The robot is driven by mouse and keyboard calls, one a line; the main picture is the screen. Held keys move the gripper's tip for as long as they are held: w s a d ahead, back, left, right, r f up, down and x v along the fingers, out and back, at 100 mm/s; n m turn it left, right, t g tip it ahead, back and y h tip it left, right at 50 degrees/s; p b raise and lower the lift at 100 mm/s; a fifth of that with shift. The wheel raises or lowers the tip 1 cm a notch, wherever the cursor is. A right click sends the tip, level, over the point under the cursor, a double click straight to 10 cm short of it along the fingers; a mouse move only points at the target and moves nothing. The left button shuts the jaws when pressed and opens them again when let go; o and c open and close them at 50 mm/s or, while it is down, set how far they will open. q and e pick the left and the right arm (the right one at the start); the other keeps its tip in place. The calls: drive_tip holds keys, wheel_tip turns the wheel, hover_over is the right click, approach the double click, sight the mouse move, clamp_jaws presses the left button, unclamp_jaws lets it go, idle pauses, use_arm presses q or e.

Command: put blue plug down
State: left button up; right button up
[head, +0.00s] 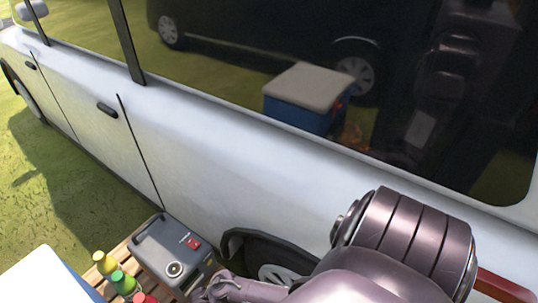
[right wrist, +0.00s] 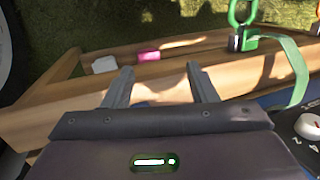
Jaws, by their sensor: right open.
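My right gripper (right wrist: 160,72) is open in the right wrist view, with nothing between its two fingers. Its fingertips are over a wooden frame (right wrist: 60,112). A small white block (right wrist: 104,64) and a small pink block (right wrist: 149,56) are just beyond the fingertips, apart from them. I cannot make out a blue plug in either view. In the head view my right arm comes in from the bottom right, and its gripper is not clear. My left gripper is not in view.
A grey box (head: 165,249) with a red switch stands on wooden slats beside bottles (head: 122,282) and a white car (head: 200,140).

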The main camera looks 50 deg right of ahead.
drive_tip(key=s+d+f+n+t+h, duration=0.1)
drive_tip(key=s+d+f, duration=0.5)
drive_tip(key=s+f, duration=0.1)
drive_tip(key=s+d+f+n+t+h, duration=0.1)
drive_tip(key=s+d+f+h, duration=0.1)
drive_tip(key=s+d+f, duration=0.4)
drive_tip(key=s+f, duration=0.2)
drive_tip(key=s, duration=0.2)
drive_tip(key=shift+s+d, duration=0.15)
drive_tip(key=shift+s, duration=0.1)
use_arm(q)
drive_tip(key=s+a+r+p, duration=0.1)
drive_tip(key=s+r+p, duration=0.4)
drive_tip(key=p, duration=0.3)
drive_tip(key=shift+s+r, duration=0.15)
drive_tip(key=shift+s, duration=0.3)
use_arm(e)
drive_tip(key=s+d+r, duration=0.1)
drive_tip(key=s+r, duration=0.4)
drive_tip(key=shift+s+r, duration=0.15)
drive_tip(key=shift+s, duration=0.25)
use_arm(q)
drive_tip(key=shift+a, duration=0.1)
